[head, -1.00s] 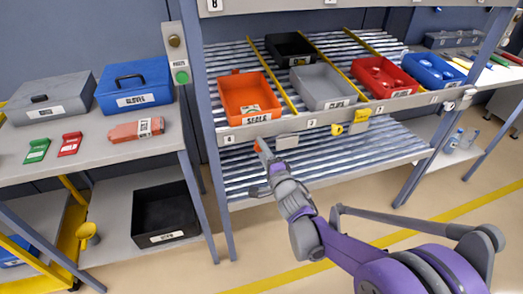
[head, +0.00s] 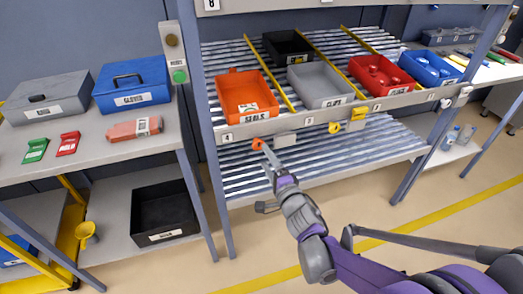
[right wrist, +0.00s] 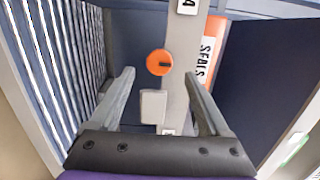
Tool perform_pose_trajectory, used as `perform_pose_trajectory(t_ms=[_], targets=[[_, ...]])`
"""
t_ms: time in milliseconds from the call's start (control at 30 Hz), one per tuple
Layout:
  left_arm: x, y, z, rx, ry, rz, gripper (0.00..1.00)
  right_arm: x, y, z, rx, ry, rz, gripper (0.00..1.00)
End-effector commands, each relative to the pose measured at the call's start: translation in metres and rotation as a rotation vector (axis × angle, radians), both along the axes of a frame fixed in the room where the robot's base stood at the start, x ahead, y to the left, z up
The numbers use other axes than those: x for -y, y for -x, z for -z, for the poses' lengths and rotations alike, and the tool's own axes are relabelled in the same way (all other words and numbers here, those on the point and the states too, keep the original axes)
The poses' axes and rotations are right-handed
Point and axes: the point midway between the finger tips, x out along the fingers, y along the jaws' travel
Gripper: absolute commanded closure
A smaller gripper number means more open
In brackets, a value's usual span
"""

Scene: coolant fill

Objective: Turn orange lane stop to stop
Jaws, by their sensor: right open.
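The orange lane stop (head: 257,144) is a round orange knob on the front rail of the rack's upper shelf, below the SEALS bin. In the right wrist view the orange lane stop (right wrist: 158,62) shows a short dark mark running from its middle toward the right. My right gripper (head: 267,153) is just in front of it and low on the rail. In the wrist view my right gripper (right wrist: 160,77) is open, with its fingers on either side of the knob and nothing gripped; contact cannot be told. My left gripper is not in view.
The orange SEALS bin (head: 246,97) sits above the rail. A grey plate (head: 285,138) and yellow lane stop (head: 335,128) are on the rail to the right. A rack post (head: 205,130) stands left. The lower roller shelf (head: 340,155) is empty.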

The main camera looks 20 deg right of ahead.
Motion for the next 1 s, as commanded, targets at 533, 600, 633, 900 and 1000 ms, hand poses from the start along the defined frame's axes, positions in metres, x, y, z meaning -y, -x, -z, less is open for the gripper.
perform_pose_trajectory(t_ms=[533,600,633,900,1000], targets=[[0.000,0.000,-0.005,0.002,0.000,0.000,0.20,0.002,0.052,0.000,0.000,-0.001,0.000,0.19],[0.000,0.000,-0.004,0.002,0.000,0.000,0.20,0.002,0.051,0.000,0.000,-0.001,0.000,0.19],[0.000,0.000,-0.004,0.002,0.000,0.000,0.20,0.002,0.051,0.000,0.000,-0.001,0.000,0.19],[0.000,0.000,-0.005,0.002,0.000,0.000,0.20,0.002,0.051,0.000,-0.002,0.003,0.002,0.19],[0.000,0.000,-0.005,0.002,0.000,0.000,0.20,0.004,0.054,0.000,-0.022,0.049,0.025,0.19]])
